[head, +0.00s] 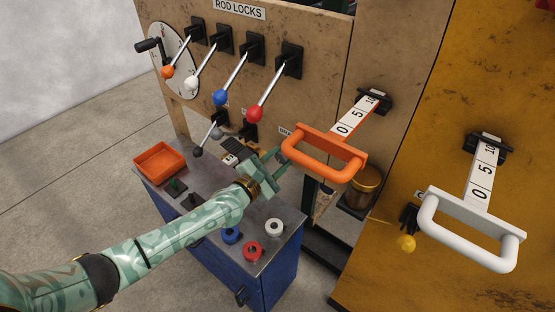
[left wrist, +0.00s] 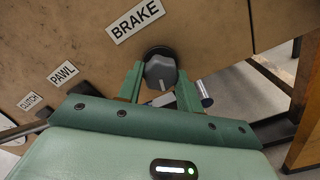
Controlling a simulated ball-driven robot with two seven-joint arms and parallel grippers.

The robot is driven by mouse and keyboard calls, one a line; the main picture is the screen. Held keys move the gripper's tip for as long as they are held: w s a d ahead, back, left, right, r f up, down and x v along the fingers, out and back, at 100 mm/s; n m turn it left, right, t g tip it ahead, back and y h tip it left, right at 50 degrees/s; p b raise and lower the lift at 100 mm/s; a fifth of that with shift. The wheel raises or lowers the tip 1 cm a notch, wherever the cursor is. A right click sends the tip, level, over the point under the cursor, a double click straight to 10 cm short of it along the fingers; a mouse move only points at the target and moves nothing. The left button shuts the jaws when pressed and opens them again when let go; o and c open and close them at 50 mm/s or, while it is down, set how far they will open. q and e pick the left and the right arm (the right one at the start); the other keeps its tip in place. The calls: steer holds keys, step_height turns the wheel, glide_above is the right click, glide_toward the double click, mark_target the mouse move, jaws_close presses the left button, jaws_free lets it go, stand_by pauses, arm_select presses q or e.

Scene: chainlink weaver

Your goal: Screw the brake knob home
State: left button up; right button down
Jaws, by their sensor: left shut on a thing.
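In the head view my left gripper (head: 274,168) reaches to the panel just left of the orange handle (head: 325,153). The knob cannot be made out there. How deep the knob is seated cannot be told. My right gripper is not in view.
A blue cabinet (head: 281,262) stands below my left arm, with an orange tray (head: 159,160) and red, white and blue spools on top. Levers with coloured balls (head: 220,97) line the panel above. A white handle (head: 470,230) juts out at right.

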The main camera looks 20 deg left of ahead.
arm_select(q)
steer(key=m, duration=0.3)
steer(key=shift+m+p, duration=0.3)
steer(key=shift+m, duration=0.1)
steer(key=m, duration=0.3)
steer(key=shift+m+p, duration=0.3)
steer(key=shift+p, duration=0.1)
steer(key=m+p, duration=0.1)
steer(key=m, duration=0.2)
steer(key=shift+m, duration=0.3)
steer(key=m, duration=0.3)
steer(key=shift+s+m+p, duration=0.1)
steer(key=shift+m+p, duration=0.2)
steer(key=shift+p, duration=0.05)
steer(key=m+p, duration=0.1)
steer(key=m, duration=1)
steer(key=shift+m+p, duration=0.3)
steer(key=shift+p, duration=0.1)
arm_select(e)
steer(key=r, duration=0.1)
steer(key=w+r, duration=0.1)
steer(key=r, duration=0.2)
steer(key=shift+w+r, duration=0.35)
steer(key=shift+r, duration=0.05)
